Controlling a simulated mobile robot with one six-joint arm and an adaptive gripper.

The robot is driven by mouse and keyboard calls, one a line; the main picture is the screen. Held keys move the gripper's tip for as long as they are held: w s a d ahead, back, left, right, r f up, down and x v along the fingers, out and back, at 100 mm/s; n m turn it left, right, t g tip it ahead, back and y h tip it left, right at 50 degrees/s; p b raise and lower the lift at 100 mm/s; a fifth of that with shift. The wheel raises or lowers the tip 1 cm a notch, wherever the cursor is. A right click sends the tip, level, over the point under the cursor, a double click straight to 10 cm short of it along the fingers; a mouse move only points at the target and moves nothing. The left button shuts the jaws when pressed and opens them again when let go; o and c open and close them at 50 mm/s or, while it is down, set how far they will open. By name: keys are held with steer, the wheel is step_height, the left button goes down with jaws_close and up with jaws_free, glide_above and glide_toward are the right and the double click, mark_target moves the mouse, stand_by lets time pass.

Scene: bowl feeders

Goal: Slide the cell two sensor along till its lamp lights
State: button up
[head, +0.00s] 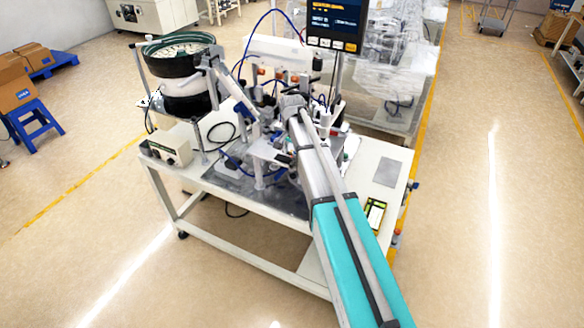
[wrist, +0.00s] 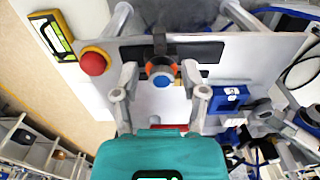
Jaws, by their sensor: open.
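In the wrist view my gripper (wrist: 160,72) is open, with one finger on each side of a small round part with a blue face and an orange ring (wrist: 162,67). This part looks like the sensor, and it sits at a dark slot (wrist: 205,50) in a pale plate (wrist: 260,50). Gaps show between the fingers and the part, so no grip is visible. I cannot make out a lit lamp on it. In the head view my arm covers the sensor, and the fingertips are not clear.
A red knob (wrist: 93,63) stands left of the fingers and a blue block (wrist: 230,97) right of them. A yellow-framed device (head: 374,214) lies at the right of the white bench (head: 240,193). The bowl feeder (head: 172,66) and a screen (head: 336,24) stand around the station.

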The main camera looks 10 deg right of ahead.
mark_target(292, 164)
steer(key=shift+f+b, duration=2.5)
steer(key=shift+f, duration=0.3)
jaws_close()
